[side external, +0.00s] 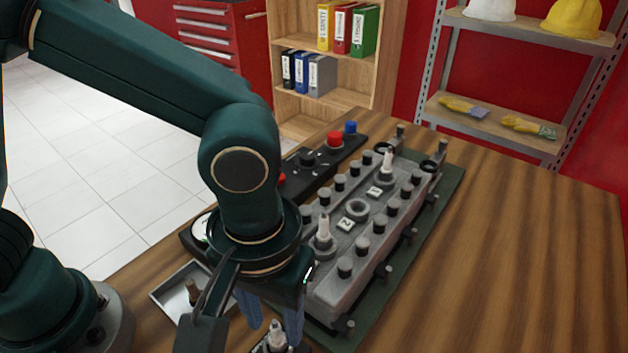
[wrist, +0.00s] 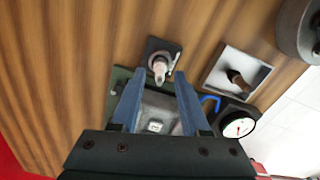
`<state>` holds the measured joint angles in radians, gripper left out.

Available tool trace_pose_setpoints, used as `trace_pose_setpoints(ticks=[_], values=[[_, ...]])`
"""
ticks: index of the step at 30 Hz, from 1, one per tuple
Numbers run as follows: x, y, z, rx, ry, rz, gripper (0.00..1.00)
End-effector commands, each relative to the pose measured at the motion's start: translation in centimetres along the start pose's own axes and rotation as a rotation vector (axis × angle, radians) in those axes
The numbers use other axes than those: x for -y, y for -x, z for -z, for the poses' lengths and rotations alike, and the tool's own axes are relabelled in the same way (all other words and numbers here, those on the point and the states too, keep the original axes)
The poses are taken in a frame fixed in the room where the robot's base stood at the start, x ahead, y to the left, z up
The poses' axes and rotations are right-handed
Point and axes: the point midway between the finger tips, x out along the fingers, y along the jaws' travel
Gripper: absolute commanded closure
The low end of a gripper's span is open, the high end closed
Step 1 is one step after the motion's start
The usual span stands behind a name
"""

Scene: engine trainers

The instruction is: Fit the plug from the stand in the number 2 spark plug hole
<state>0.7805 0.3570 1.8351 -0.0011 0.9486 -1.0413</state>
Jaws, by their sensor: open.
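The spark plug (side external: 277,333) stands upright in its dark stand, low in the side view. It also shows in the wrist view (wrist: 159,68), on the stand's dark base (wrist: 170,46). My gripper (side external: 274,322) is open and empty above the plug. In the wrist view, the plug is near the gap between the blue fingertips (wrist: 158,78), not gripped. The grey engine head (side external: 345,285) has an empty round hole (side external: 357,207) in its middle, beside the white plate marked 2 (side external: 345,224). Other plugs stand in the far hole (side external: 388,168) and near hole (side external: 323,235).
A shallow metal tray (side external: 165,290) with a brown upright piece (side external: 192,291) is left of my gripper. A black panel with red (side external: 334,140) and blue (side external: 350,128) knobs runs behind the engine head. Black-capped posts line the head. The table's right side is clear.

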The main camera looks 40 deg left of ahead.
Motion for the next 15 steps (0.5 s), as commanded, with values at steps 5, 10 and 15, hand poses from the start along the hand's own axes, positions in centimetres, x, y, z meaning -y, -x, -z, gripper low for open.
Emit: trace_pose_setpoints(ticks=[5,10,15], values=[[-0.1,2.3,0.0,-0.002,0.000,-0.002,0.54],[0.8,3.8,0.7,-0.013,-0.005,-0.019,0.54],[4.4,6.2,3.0,-0.082,-0.044,-0.088,0.54]])
